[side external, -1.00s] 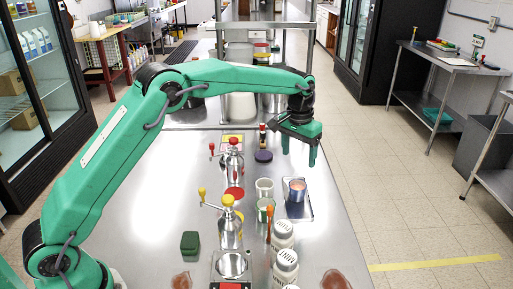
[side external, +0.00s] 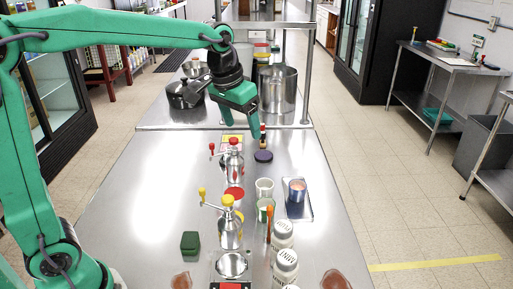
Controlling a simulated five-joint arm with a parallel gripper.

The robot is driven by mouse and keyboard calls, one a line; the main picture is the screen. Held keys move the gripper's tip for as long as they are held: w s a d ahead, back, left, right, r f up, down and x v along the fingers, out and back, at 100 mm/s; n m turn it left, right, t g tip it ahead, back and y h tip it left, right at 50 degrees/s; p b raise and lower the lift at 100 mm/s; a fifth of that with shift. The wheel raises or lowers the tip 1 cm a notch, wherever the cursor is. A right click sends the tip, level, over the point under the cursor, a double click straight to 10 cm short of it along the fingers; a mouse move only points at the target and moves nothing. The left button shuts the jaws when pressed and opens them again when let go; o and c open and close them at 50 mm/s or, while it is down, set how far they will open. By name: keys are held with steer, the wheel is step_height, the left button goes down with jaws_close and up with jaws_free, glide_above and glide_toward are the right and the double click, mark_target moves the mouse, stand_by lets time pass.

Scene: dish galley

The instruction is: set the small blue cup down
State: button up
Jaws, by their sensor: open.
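The small blue cup (side external: 297,191) stands upright on a small metal tray (side external: 307,212) on the right side of the steel counter. Its top shows an orange-pink inside or content. My gripper (side external: 252,117) is open and empty. It is in the air above the far part of the counter, up and to the left of the cup and well apart from it. The fingers are seen at an angle, so the gap between them is hard to make out.
A white cup (side external: 264,187) stands left of the tray. White jars (side external: 283,235) stand in front. Metal dispensers with yellow (side external: 228,200) and red (side external: 233,142) tops stand left. A dark round lid (side external: 263,156) lies behind. A large pot (side external: 277,88) stands farther back.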

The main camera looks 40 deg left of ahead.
steer(key=s+a+f+t, duration=0.1)
steer(key=s, duration=0.9)
steer(key=s+a+f+t, duration=0.1)
steer(key=s+a+f, duration=0.1)
steer(key=s, duration=0.8)
steer(key=shift+s+f+t, duration=0.3)
steer(key=shift+s, duration=0.1)
steer(key=shift+a, duration=0.1)
steer(key=o, duration=0.6)
steer(key=w+d+n+g, duration=0.2)
steer(key=w+d+n, duration=0.1)
steer(key=w, duration=0.3)
steer(key=w+d+n+g, duration=0.1)
steer(key=w+d+n, duration=0.2)
steer(key=w+d, duration=0.3)
steer(key=w+d+n+g, duration=0.2)
steer(key=w+d+n, duration=0.1)
steer(key=w, duration=0.5)
steer(key=shift+w+d+f+g, duration=0.1)
steer(key=shift+d+f+g, duration=0.2)
steer(key=shift+d, duration=0.45)
steer(key=shift+f, duration=0.1)
